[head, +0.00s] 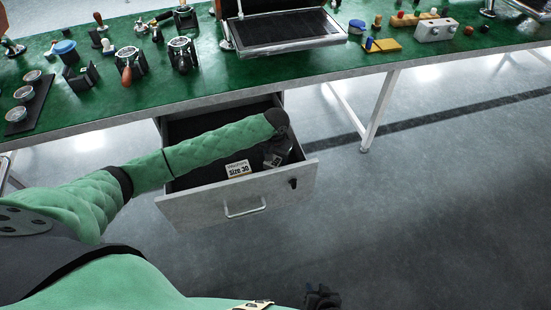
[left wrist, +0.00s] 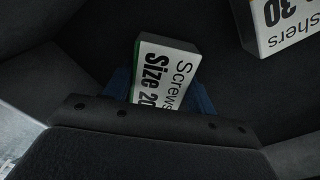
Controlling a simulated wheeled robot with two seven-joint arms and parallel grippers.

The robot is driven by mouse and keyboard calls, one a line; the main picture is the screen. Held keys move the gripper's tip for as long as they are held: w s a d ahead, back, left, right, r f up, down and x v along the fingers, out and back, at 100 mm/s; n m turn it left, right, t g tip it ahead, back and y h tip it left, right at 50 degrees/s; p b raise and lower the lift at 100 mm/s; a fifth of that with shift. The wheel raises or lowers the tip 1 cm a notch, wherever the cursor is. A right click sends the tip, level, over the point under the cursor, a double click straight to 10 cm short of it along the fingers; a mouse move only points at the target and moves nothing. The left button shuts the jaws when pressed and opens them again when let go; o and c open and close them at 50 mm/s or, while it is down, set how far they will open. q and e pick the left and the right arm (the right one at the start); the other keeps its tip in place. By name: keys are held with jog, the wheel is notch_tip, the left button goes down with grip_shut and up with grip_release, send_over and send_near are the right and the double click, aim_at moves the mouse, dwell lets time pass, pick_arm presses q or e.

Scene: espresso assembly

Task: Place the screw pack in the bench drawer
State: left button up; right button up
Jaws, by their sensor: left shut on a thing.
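The screw pack (left wrist: 163,76), a white box with a green edge labelled "Screws Size 20", is between the blue fingers of my left gripper (left wrist: 160,92) in the left wrist view. My left gripper (head: 277,160) reaches into the open bench drawer (head: 222,210), on its right side, and is shut on the pack. The pack is hidden in the head view, and I cannot tell whether it touches the drawer floor. My right gripper (head: 322,297) is dark and partly cut off at the bottom edge; its fingers are unclear.
A washer box (head: 238,169) marked "Size 30" lies in the drawer left of my left gripper; it also shows in the left wrist view (left wrist: 282,24). The green bench top (head: 200,85) above holds several coffee parts. Floor right of the drawer is clear.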

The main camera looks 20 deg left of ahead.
aim_at(276, 158)
pick_arm(q)
jog(key=o, duration=1.1)
jog(key=shift+f, duration=0.1)
notch_tip(276, 158, up, 12)
jog(key=shift+r+p, duration=0.15)
jog(key=shift+p, duration=0.4)
